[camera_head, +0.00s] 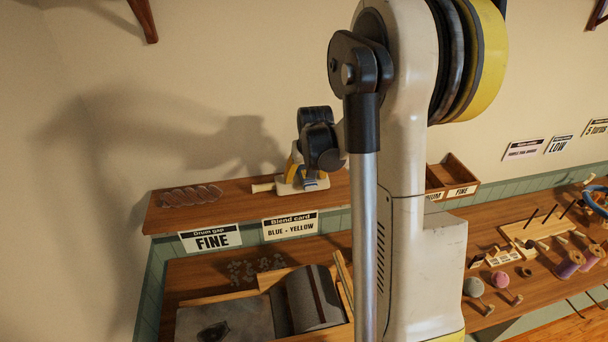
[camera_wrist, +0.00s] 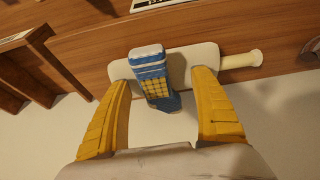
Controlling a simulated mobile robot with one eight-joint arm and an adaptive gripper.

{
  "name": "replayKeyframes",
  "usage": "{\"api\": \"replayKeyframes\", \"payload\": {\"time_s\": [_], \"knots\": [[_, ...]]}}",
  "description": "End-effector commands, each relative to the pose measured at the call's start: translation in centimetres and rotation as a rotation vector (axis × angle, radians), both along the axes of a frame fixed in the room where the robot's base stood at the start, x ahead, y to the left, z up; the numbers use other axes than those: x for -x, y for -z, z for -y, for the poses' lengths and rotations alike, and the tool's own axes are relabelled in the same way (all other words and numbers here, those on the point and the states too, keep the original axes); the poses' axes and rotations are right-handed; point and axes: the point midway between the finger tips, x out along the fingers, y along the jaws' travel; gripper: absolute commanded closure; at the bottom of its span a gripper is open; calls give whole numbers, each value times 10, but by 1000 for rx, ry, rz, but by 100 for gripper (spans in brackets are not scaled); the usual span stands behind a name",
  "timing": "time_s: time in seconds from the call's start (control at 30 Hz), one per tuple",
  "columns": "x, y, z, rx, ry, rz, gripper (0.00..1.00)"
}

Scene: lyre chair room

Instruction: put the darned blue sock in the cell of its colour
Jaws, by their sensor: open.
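The blue sock (camera_wrist: 152,66), with white bands and a yellow darned grid, lies across a pale block with a wooden handle (camera_wrist: 240,61) in the wrist view. My gripper (camera_wrist: 163,82) is open, with one yellow finger on each side of the sock and gaps between. Whether the fingers touch the pale block is unclear. In the head view, my gripper (camera_head: 296,166) is low over the back shelf at the pale block (camera_head: 290,187); the sock is only a small blue patch there. I cannot make out a blue-marked cell in either view.
A wooden divided box (camera_head: 455,177) labelled FINE stands right of my arm. Wooden partitions (camera_wrist: 35,65) show at the wrist view's left. Clear rings (camera_head: 190,195) lie on the shelf's left. A drum machine (camera_head: 312,298) stands below. My arm hides the middle.

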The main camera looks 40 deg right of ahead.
Motion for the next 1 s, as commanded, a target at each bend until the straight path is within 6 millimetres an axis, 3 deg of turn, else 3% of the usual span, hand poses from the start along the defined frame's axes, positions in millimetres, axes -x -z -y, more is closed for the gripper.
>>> {"api": "replayKeyframes", "payload": {"time_s": [0.03, 0.07, 0.2, 0.67, 0.77, 0.93, 1.0], "knots": [[0, 0, 0, 0, 0, 0, 26], [0, 0, 0, 0, 0, 0, 34], [0, 0, 0, 0, 0, 0, 76], [0, -4, 0, 0, 0, 0, 80], [0, -12, 0, 0, 0, 0, 80], [1, -42, 0, 0, 0, 0, 80], [9, -50, 13, 0, 4, 0, 80]]}}
